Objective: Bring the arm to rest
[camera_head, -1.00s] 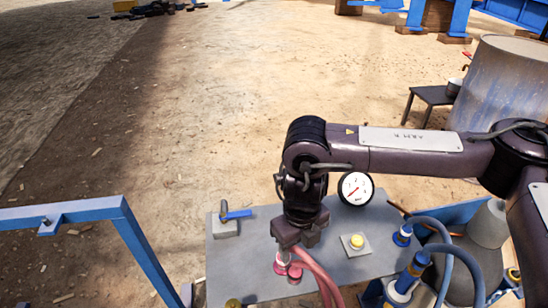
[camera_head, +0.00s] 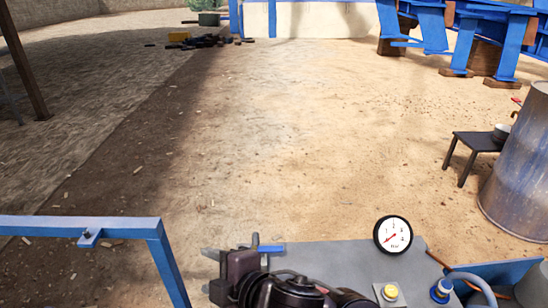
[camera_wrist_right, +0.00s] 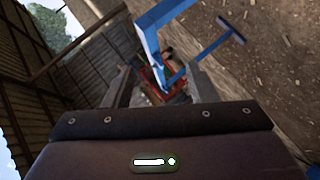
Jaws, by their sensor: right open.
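My right arm (camera_head: 295,290) is folded in low at the bottom of the head view, over the near left part of the grey panel (camera_head: 340,256). My right gripper (camera_head: 209,271) points left past the panel's left edge, with its two fingers apart. In the right wrist view the gripper (camera_wrist_right: 160,82) is open, and nothing is seen held between the fingers. My left gripper is not in view.
A blue rail (camera_head: 80,224) stands left of the gripper. The panel carries a blue-handled valve (camera_head: 268,249), a dial gauge (camera_head: 393,235) and a yellow button (camera_head: 390,292). A drum (camera_head: 515,165) and small table (camera_head: 475,148) stand right.

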